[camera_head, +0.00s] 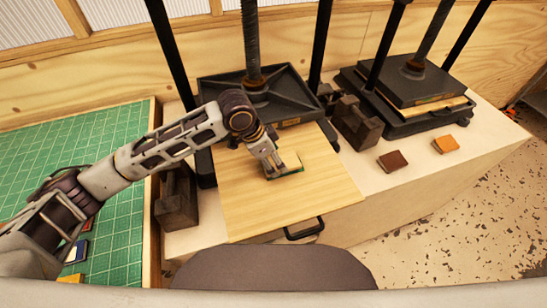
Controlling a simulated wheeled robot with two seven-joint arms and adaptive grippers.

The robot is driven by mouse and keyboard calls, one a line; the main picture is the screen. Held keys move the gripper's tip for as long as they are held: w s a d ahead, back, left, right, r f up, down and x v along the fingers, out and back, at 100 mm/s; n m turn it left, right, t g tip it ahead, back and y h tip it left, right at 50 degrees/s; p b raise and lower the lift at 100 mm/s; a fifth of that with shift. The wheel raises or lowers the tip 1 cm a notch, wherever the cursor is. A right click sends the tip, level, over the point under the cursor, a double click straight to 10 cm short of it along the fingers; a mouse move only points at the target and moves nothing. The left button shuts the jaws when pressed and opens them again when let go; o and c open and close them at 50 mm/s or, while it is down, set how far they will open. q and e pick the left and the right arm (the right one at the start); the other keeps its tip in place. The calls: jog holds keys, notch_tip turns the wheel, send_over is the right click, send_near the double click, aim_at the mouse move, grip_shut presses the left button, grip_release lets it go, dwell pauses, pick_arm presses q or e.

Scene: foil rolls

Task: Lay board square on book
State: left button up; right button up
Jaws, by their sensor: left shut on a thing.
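My left gripper (273,163) reaches down over a large pale wooden panel (250,205) that sticks out from the middle press. It is shut on a small pale board (290,162), which is hard to tell from the panel by colour and is partly hidden by the fingers. A dark green book (290,173) lies on the panel right under the board, showing as a thin edge at the front and right. I cannot tell whether the board touches the book. My right gripper is not in view.
The middle press (290,85) has its dark plate behind the gripper. A second press (410,85) stands at right. A brown book (392,160) and an orange book (446,144) lie on the bench. Dark blocks (357,123) flank the panel. A green mat (112,145) is at left.

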pick_arm(q)
jog(key=shift+f, duration=0.1)
jog(key=o, duration=1)
jog(key=shift+o, duration=0.2)
jog(key=b+v, duration=0.1)
jog(key=v, duration=1.1)
